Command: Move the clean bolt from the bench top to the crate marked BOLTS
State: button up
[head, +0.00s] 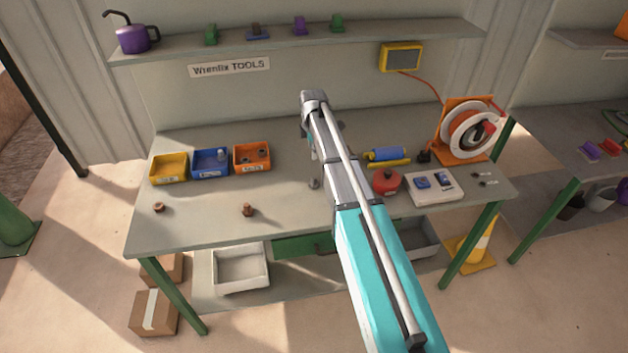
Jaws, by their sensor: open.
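A small grey bolt (314,183) stands on the bench top (215,220), just left of my arm. A rusty brown bolt (248,210) and a rusty nut (158,207) lie nearer the front edge. Three crates stand at the back left: yellow (168,179), blue (210,172) and orange (252,167). Their labels are too small to read surely. The blue crate holds a grey bolt-like piece; the orange one holds small dark pieces. My gripper (313,154) hangs above the bench behind the grey bolt, open, apart from it and partly hidden by my arm.
Right of my arm are a blue-and-yellow tool (387,155), a red round container (386,182), a white tray (434,196) with blue pieces, and an orange cable reel (468,132). The shelf (280,40) runs above the back. The bench's front left is mostly clear.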

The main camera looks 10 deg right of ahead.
aim_at(314, 177)
jog(key=shift+f, duration=0.15)
notch_tip(314, 177, down, 8)
jog(key=b, duration=0.8)
jog(key=shift+f+b, duration=0.2)
jog(key=shift+b, duration=0.15)
jog(key=shift+f, duration=0.1)
dwell(0.4)
jog(key=shift+d+f+b, duration=0.15)
jog(key=shift+f+b, duration=2.35)
jog(key=shift+b, duration=0.1)
grip_shut()
